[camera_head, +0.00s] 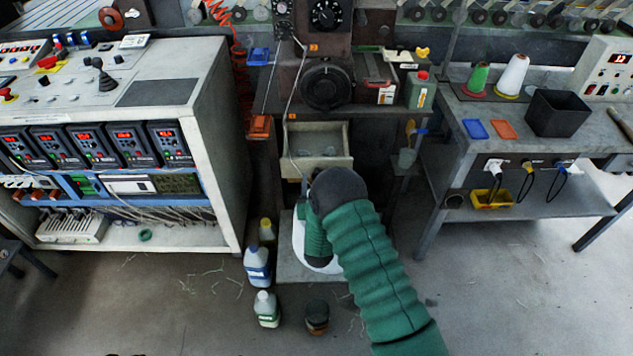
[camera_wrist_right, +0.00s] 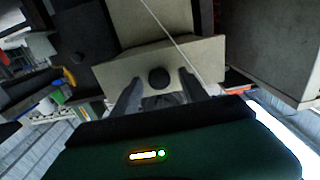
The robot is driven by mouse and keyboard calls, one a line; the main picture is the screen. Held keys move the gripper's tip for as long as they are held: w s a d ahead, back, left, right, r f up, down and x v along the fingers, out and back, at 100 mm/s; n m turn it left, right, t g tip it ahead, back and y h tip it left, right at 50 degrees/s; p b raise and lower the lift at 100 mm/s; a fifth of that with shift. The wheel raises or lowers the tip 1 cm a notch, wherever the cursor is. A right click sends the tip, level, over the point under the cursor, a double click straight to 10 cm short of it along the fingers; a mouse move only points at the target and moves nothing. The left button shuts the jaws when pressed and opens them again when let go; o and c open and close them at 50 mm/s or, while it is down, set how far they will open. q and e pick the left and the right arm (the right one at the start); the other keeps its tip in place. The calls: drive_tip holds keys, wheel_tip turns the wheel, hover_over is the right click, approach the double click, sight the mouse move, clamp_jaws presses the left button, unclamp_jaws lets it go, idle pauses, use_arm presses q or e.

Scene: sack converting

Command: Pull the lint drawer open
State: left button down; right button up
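The lint drawer (camera_head: 292,167) is a beige box under the machine in the head view. It stands partly out, and its grey inside shows from above. In the right wrist view its pale front (camera_wrist_right: 118,75) carries a round dark knob (camera_wrist_right: 159,77). My right gripper (camera_wrist_right: 159,92) is open, with one finger on each side of the knob and gaps visible between. I cannot tell how far the fingertips are from the drawer front. In the head view my dark wrist and green arm hide most of this gripper. My left gripper is not in view.
Bottles (camera_head: 257,267) stand on the floor at left. A control cabinet (camera_head: 215,130) is on the left and a grey workbench (camera_head: 455,140) on the right. Floor at lower right is mostly clear.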

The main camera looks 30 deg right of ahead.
drive_tip(key=p+v, duration=0.1)
drive_tip(key=v, duration=1.6)
drive_tip(key=shift+w, duration=0.15)
